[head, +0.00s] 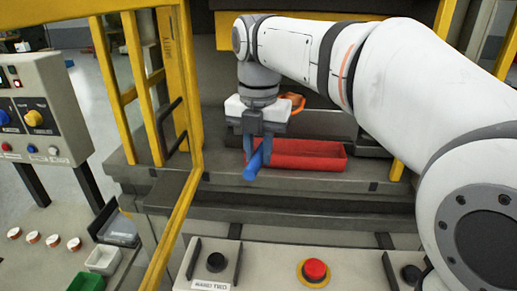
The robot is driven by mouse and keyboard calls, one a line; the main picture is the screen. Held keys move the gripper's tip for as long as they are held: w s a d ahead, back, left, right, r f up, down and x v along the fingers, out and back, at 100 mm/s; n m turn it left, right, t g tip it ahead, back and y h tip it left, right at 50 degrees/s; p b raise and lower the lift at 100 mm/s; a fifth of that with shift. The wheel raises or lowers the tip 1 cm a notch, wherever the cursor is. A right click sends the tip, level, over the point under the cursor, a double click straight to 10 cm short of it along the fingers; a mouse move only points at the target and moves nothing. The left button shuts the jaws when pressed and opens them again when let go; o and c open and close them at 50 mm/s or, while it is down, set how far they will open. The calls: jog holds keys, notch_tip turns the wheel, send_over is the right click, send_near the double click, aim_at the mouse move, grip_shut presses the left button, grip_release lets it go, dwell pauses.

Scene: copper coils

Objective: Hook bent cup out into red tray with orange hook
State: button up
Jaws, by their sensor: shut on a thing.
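My gripper (257,151) is at the upper middle, pointing down over the left end of the red tray (318,163). It is shut on a slanted tool with a thick blue grip (252,170). An orange curved end, the orange hook (294,101), shows behind the gripper and lines up with this blue grip. The middle of the tool is hidden by the gripper. The red tray is long and shallow and lies on the dark machine ledge; what I see of its inside looks empty. I cannot make out a bent cup.
Yellow guard posts (180,215) stand left of the arm. A grey control box (40,105) is at the far left. A panel with a red button (315,270) is in front.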

aim_at(256, 165)
jog(key=shift+s, duration=0.25)
jog(key=shift+s+a+b, duration=0.1)
jog(key=shift+s+b, duration=0.55)
jog(key=shift+s, duration=1.35)
jog(key=shift+w+r+p, duration=0.4)
jog(key=shift+r+p, duration=0.25)
jog(key=shift+p, duration=0.15)
jog(key=shift+r, duration=0.25)
dwell(0.5)
jog(key=shift+r+p, duration=2.45)
jog(key=shift+r, duration=0.05)
jog(key=shift+s, duration=0.15)
